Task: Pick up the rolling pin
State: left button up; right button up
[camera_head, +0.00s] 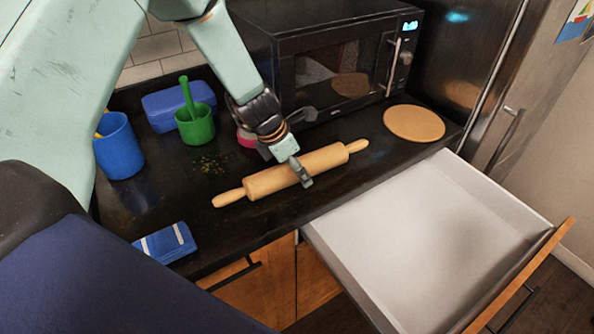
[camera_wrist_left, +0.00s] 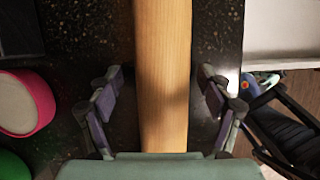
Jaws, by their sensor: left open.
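The wooden rolling pin (camera_head: 266,182) lies on the black counter, slanting from lower left to upper right in the head view. My left gripper (camera_head: 299,172) is directly over its middle, pointing down. In the left wrist view the rolling pin's body (camera_wrist_left: 163,75) runs between the two fingers of my left gripper (camera_wrist_left: 163,106). The fingers are apart, with a gap on each side of the wood. The pin's handles are outside the wrist view. My right gripper is not in view.
An open white drawer (camera_head: 345,240) sticks out in front of the counter. A microwave (camera_head: 335,65), a round wooden board (camera_head: 414,123), a green mortar (camera_head: 196,126), a blue cup (camera_head: 119,148) and a blue cloth (camera_head: 166,243) surround the pin. A pink-rimmed round item (camera_wrist_left: 22,103) lies left in the wrist view.

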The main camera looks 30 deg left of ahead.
pick_arm(q)
jog(key=shift+s+d+r, duration=0.25)
jog(key=shift+d+r, duration=0.05)
jog(key=shift+r, duration=0.05)
jog(key=c, duration=0.5)
jog(key=shift+w+a+f, duration=0.15)
jog(key=shift+a+f, duration=0.1)
jog(key=shift+a, duration=0.1)
jog(key=c, duration=0.4)
jog(key=shift+d+r, duration=0.1)
jog(key=shift+d, duration=0.1)
jog(key=c, duration=0.6)
jog(key=shift+a, duration=0.2)
grip_shut()
